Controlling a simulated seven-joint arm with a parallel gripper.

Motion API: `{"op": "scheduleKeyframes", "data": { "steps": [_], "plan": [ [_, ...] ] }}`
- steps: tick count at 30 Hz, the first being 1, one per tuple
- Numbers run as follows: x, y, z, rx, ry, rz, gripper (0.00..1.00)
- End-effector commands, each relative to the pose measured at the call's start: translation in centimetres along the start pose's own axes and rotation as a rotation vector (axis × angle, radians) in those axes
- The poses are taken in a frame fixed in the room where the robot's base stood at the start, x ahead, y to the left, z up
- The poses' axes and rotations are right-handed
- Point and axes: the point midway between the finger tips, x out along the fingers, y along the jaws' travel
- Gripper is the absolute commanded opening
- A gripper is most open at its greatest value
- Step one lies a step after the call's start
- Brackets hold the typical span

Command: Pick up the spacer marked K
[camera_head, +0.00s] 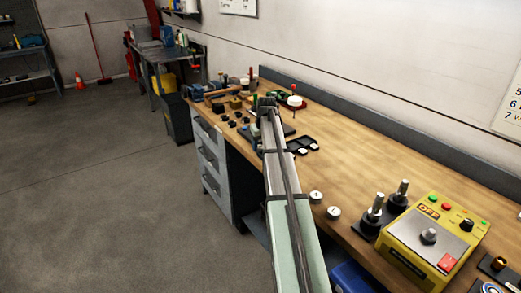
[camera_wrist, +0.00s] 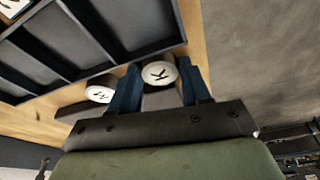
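The spacer marked K (camera_wrist: 160,74) is a white disc with a black letter, seen in the wrist view between the two blue fingers of my gripper (camera_wrist: 160,82). The fingers lie against both its sides with no clear gap. Whether it is clear of the surface below is hard to tell. A second white spacer (camera_wrist: 99,94), its mark not clearly readable, lies just left of the left finger. In the head view my arm hides the gripper's fingers and the K spacer.
A dark tray with compartments (camera_wrist: 122,57) lies beside the fingers; it also shows in the head view (camera_head: 302,139). Two white spacers (camera_head: 316,197) (camera_head: 333,212) lie on the wooden bench (camera_head: 385,165). A yellow control box (camera_head: 425,240) and metal posts (camera_head: 375,208) stand at the right.

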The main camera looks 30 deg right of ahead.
Motion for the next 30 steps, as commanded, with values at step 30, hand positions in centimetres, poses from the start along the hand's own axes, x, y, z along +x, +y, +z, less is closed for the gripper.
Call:
{"op": "scheduleKeyframes", "data": {
  "steps": [30],
  "plan": [
    [-5.2, 0.0, -1.6, 0.000, 0.003, 0.001, 0.10]
  ]
}}
